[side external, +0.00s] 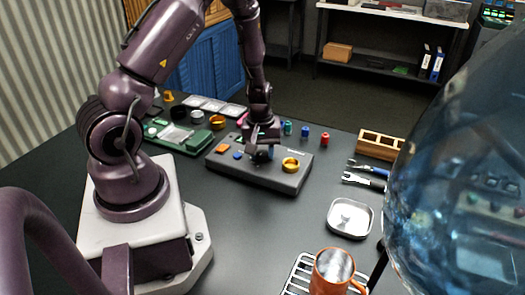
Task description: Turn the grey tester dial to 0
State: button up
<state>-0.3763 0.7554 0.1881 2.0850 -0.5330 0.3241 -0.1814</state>
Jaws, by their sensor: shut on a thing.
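The tester (252,178) is a low dark grey box on the table, in the middle of the side external view. It has an orange piece (222,149) and a blue piece (238,155) on its left part and a gold ring (291,164) on its right part. My gripper (262,154) points down over the middle of the tester and is shut on the grey tester dial. The fingers hide most of the dial, and its pointer and scale cannot be read.
A green board (178,137) with several parts lies left of the tester. Small coloured pieces (305,131) stand behind it. A copper mug (331,272) and a large clear vessel (465,180) are nearer.

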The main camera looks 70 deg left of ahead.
aim_at(260, 153)
jog(key=shift+n, duration=1)
jog(key=o, duration=0.9)
jog(key=r, duration=1.3)
jog(key=shift+s, duration=0.3)
